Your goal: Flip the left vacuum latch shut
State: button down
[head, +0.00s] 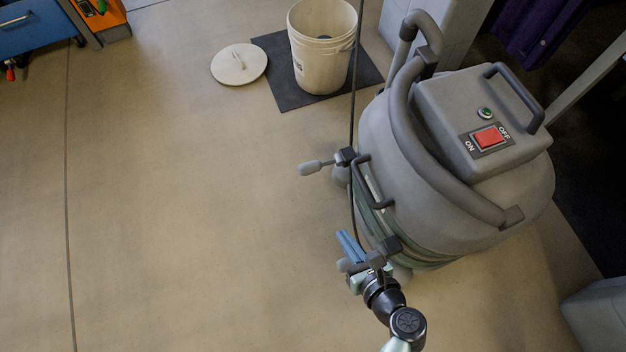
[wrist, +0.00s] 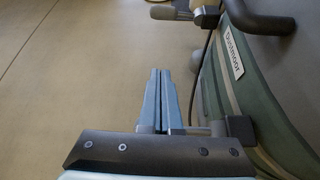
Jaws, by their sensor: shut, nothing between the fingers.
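The grey vacuum (head: 455,190) stands at right with two side latches. The one farther left in the head view (head: 318,166) has its grey handle sticking outward from the body; its handle also shows at the top of the wrist view (wrist: 170,13). The lower latch (head: 372,260) is beside my gripper (head: 343,238), its handle also pointing outward. In the wrist view the lower latch's dark block (wrist: 237,130) is right of my fingers (wrist: 160,75), and its handle is partly hidden behind them. My gripper is shut and empty; whether it touches this handle I cannot tell.
A dark hose or cord (head: 354,110) runs down beside the vacuum. A white bucket (head: 320,60) stands on a dark mat (head: 273,75), with a round lid (head: 238,64) on the floor. A blue drawer unit (head: 30,28) is top left. The left floor is clear.

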aim_at(319, 166)
jog(key=f+b+x, duration=0.1)
jog(key=b+x, duration=1.1)
jog(key=x, duration=0.8)
jog(key=shift+w+r, duration=0.2)
jog(key=shift+r, duration=1.05)
jog(key=shift+w+r, duration=0.2)
jog(key=shift+r, duration=1)
jog(key=shift+r+p, duration=0.3)
jog(key=shift+p, duration=0.15)
